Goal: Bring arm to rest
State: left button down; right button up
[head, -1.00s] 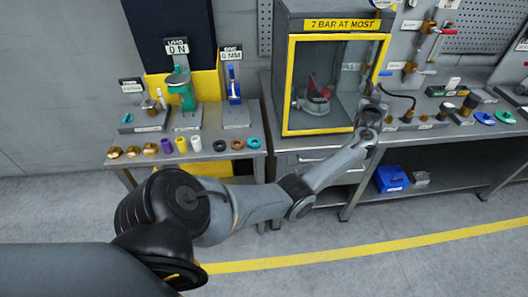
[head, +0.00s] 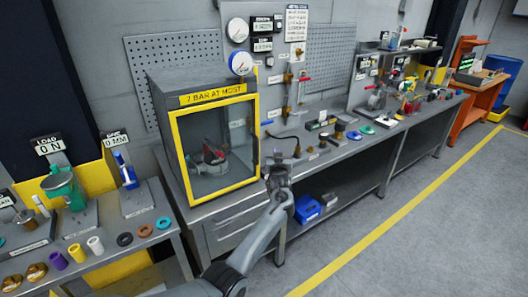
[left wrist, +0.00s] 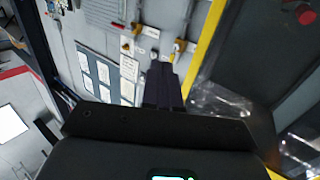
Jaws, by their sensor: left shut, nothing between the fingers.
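My left arm reaches up from the bottom of the head view. Its gripper (head: 276,172) is at the front right corner of the yellow-framed test cabinet (head: 213,145). In the left wrist view the dark fingers (left wrist: 162,85) are together and empty. The cabinet's yellow frame (left wrist: 204,45) and glass stand close on their right there. I cannot tell whether the gripper touches the cabinet. My right gripper is in neither view.
The long workbench (head: 345,150) runs to the right with small parts on it. A blue bin (head: 307,208) sits on its lower shelf. The left table holds a green press (head: 62,187) and several rings and bushings. The floor in front, with a yellow line (head: 385,228), is clear.

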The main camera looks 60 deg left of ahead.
pick_arm(q)
jog(key=w+d, duration=0.1)
jog(key=d, duration=0.5)
jog(key=s+d+f+m+h, duration=0.1)
jog(key=s+d+f+m, duration=0.1)
jog(key=s+f, duration=0.35)
jog(key=s+d+f+m+h, duration=0.1)
jog(key=s+d+f+m, duration=0.15)
jog(key=f, duration=0.65)
jog(key=s+d+f+m+h, duration=0.15)
jog(key=s+f, duration=0.25)
jog(key=f, duration=0.4)
jog(key=s+d+f+m+g+h, duration=0.1)
jog(key=s+d+f+m+h, duration=0.15)
jog(key=s+d, duration=0.55)
jog(key=s+d+f+m+h, duration=0.1)
jog(key=s+d+h, duration=0.3)
jog(key=d, duration=0.7)
jog(key=s+d+f+m+g+h, duration=0.1)
jog(key=s+d+f+m+h, duration=0.3)
jog(key=d, duration=0.6)
jog(key=s+d+r+g+h, duration=0.1)
jog(key=s+d+r+g, duration=0.3)
jog(key=s+d+r, duration=0.5)
notch_tip(320, 180, up, 26)
jog(key=a+p, duration=0.1)
jog(key=p, duration=2.3)
jog(key=shift+s+a+p, duration=0.2)
jog(key=shift+s+p, duration=0.15)
jog(key=shift+s, duration=0.05)
